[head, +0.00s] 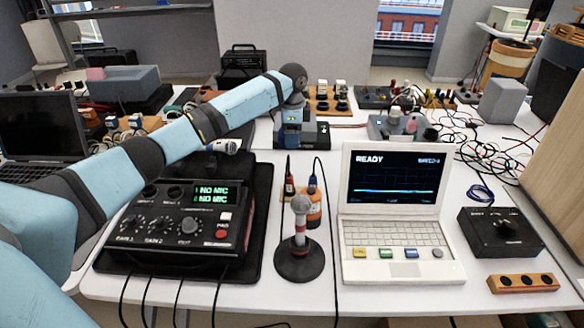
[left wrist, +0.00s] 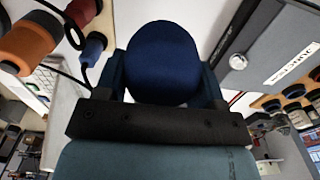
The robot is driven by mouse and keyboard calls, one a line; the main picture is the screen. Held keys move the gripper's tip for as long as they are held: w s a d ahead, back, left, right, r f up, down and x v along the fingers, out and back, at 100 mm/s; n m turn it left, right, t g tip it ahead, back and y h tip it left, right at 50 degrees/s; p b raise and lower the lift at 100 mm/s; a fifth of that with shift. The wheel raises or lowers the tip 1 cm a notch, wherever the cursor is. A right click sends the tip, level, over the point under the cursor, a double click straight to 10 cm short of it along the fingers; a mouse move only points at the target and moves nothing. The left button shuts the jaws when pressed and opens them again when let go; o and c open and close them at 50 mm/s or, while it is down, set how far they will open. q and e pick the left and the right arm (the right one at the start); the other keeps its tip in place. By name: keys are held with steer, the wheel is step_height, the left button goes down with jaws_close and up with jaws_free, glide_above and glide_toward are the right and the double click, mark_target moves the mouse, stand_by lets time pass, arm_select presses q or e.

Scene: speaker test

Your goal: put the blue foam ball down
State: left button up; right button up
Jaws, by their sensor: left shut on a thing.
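The blue foam ball (left wrist: 163,62) is dark blue and rounded, and fills the upper middle of the left wrist view. My left gripper (left wrist: 163,85) is shut on it, with a finger on either side. In the head view my left arm reaches from the left across the table, and my left gripper (head: 291,118) points down near the middle. I cannot make out the ball clearly there, nor tell the gap beneath it. My right gripper is in neither view.
A black control box (head: 185,222) lies under my left arm on a dark mat. A microphone stand (head: 299,260), a white laptop (head: 398,235) and a black knob box (head: 500,232) stand in front. Cables (head: 490,150) tangle at the right. White tabletop shows between them.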

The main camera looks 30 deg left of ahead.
arm_select(q)
step_height(320, 180, down, 5)
steer(key=shift+r+b, duration=0.2)
steer(key=shift+b, duration=0.15)
step_height(320, 180, down, 5)
steer(key=shift+b, duration=0.65)
steer(key=shift+f, duration=0.35)
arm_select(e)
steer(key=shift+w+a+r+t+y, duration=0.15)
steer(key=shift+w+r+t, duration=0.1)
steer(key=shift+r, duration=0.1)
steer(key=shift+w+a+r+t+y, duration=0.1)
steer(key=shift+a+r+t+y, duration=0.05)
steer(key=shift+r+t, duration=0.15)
arm_select(q)
steer(key=o, duration=0.9)
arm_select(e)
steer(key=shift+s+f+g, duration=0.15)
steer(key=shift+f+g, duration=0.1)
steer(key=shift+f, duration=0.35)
arm_select(q)
steer(key=shift+r, duration=0.15)
step_height(320, 180, up, 11)
steer(key=p, duration=0.3)
steer(key=shift+r, duration=0.45)
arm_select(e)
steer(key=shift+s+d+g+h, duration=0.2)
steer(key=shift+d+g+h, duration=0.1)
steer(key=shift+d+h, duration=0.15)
